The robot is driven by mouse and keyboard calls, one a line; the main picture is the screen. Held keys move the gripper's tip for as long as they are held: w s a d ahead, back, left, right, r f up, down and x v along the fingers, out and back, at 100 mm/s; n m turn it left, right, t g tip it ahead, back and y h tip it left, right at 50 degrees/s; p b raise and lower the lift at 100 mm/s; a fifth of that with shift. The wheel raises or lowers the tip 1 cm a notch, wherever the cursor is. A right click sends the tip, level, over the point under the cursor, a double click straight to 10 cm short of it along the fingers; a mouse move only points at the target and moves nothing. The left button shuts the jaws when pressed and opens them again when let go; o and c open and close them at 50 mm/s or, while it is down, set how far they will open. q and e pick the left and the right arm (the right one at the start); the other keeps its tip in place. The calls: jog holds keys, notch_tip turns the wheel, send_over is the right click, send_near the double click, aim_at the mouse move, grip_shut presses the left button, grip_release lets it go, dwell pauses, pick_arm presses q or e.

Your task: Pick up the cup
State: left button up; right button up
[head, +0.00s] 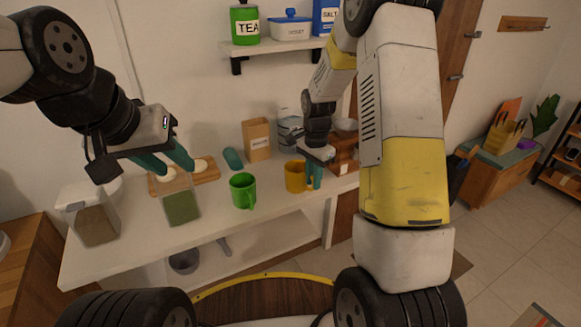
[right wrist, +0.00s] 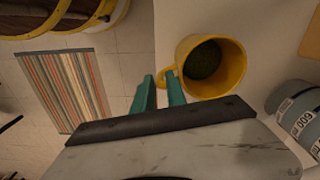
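A yellow cup (head: 295,176) stands upright on the white counter, with its handle toward the right. In the right wrist view the yellow cup (right wrist: 222,62) is seen from above, with dark green contents. My right gripper (head: 314,176) is at its handle; the fingers (right wrist: 162,88) are close together with the handle between them. A green cup (head: 242,190) stands on the counter to the left, its handle toward the front. My left gripper (head: 176,165) is open and empty, held above the left part of the counter.
On the counter (head: 235,224) are a jar of green spice (head: 181,207), a jar of brown spice (head: 95,226), a wooden board (head: 206,169), a teal container (head: 232,158) and a brown paper bag (head: 257,140). A shelf (head: 272,46) with canisters hangs above.

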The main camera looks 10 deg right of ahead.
jog(key=shift+f, duration=0.25)
grip_shut()
dwell(1.3)
